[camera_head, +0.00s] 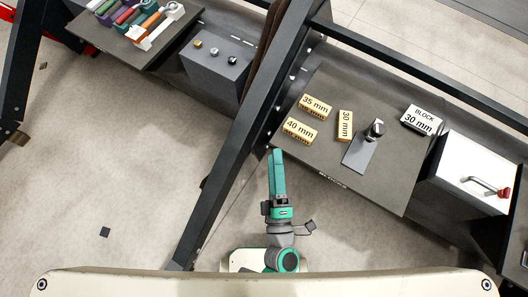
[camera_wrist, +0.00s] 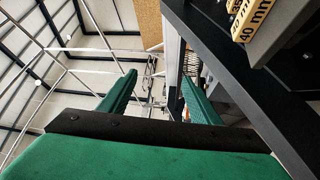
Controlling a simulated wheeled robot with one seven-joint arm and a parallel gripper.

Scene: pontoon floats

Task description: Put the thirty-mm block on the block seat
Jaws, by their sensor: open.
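The thirty-mm block (camera_head: 345,125) is a tan block marked "30 mm", on the dark grey table (camera_head: 398,184) between other blocks and a metal fixture. The fixture, a grey plate (camera_head: 359,154) with a dark round knob (camera_head: 376,129), is just right of it; I cannot tell for certain that it is the block seat. My green gripper (camera_head: 277,160) is off the table's left edge, apart from the blocks. In the wrist view my gripper (camera_wrist: 160,90) is open, with nothing between its fingers. The thirty-mm block is not visible there.
A 35 mm block (camera_head: 315,106) and a 40 mm block (camera_head: 299,131) lie left of the thirty-mm block. A white sign (camera_head: 422,119) reads "BLOCK 30 mm". A white-topped box (camera_head: 474,170) with a red-tipped handle is at right. A dark beam (camera_head: 235,140) runs left of my gripper.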

